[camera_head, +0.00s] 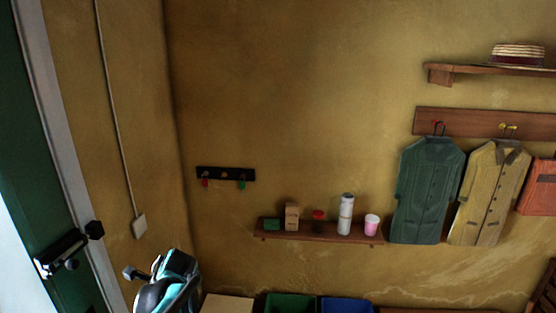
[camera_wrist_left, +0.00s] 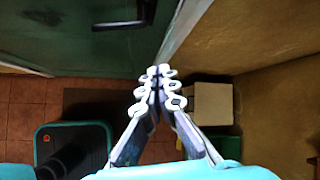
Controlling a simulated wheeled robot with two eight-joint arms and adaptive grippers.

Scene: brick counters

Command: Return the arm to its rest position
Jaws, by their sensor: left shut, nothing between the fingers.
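My left gripper (camera_wrist_left: 159,72) is in the left wrist view, its two grey fingers together at the tips with nothing between them. It points over the tiled floor toward the foot of a green door. In the head view, a teal and black part of my left arm shows at the bottom left, in front of the yellow wall. I cannot make out the fingers there. My right gripper is in neither view.
The green door (camera_head: 25,125) with a black handle (camera_head: 62,252) is at the left. A wooden shelf (camera_head: 270,236) holds small containers. Green (camera_head: 290,303) and blue (camera_head: 346,305) bins stand below. A pale box (camera_wrist_left: 212,103) stands by the wall; a dark mat (camera_wrist_left: 92,98) lies on the floor.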

